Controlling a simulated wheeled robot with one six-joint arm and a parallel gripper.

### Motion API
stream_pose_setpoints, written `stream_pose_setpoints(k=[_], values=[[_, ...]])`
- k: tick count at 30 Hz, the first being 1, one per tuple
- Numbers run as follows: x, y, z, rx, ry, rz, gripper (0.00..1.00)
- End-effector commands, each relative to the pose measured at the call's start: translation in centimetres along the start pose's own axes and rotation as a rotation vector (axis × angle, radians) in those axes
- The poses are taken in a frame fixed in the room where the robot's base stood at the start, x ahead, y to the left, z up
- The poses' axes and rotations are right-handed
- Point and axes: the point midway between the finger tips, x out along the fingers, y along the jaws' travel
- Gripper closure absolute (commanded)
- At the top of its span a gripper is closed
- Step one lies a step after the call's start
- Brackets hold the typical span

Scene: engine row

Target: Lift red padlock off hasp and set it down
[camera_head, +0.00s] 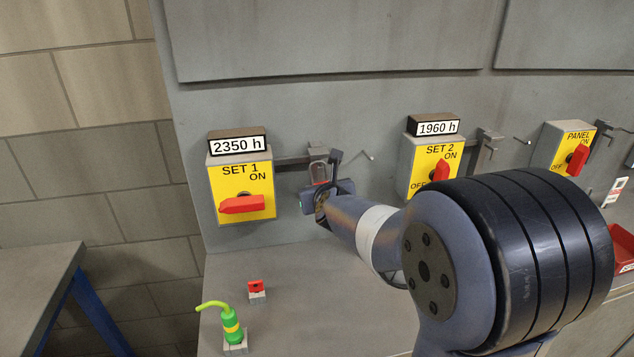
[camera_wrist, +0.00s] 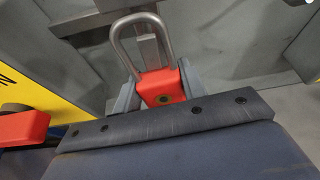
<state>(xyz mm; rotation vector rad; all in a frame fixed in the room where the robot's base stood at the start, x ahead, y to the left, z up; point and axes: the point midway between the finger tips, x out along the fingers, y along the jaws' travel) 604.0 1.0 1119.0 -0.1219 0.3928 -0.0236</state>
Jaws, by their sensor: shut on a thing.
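The red padlock (camera_wrist: 161,87) with its silver shackle (camera_wrist: 124,38) is in the wrist view, between my gripper's fingers. My gripper (camera_wrist: 155,95) is shut on its red body. The shackle stands up and a grey metal bar, part of the hasp (camera_wrist: 146,45), shows behind and inside its loop; I cannot tell whether it still hangs on it. In the head view my gripper (camera_head: 320,190) is at the wall just right of the SET 1 box (camera_head: 241,185). There the shackle (camera_head: 318,172) shows above the gripper, and the red body is mostly hidden.
The SET 2 box (camera_head: 432,168) and PANEL box (camera_head: 571,149) are to the right, with a thin peg (camera_head: 358,151) between SET 1 and SET 2. On the ledge below stand a green oil can (camera_head: 232,325) and a small red-topped block (camera_head: 256,290). A red tray (camera_head: 625,245) is far right.

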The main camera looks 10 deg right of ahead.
Motion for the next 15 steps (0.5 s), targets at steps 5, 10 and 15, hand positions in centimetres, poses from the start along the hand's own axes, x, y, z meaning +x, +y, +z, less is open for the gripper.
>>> stream_pose_setpoints(k=[5, 10, 15], values=[[-0.7, 0.0, -0.2, 0.001, -0.002, 0.0, 0.88], [-1.4, 0.0, -0.5, 0.0, -0.002, 0.0, 0.88], [-2.0, 0.0, -0.8, 0.0, -0.002, 0.0, 0.88]])
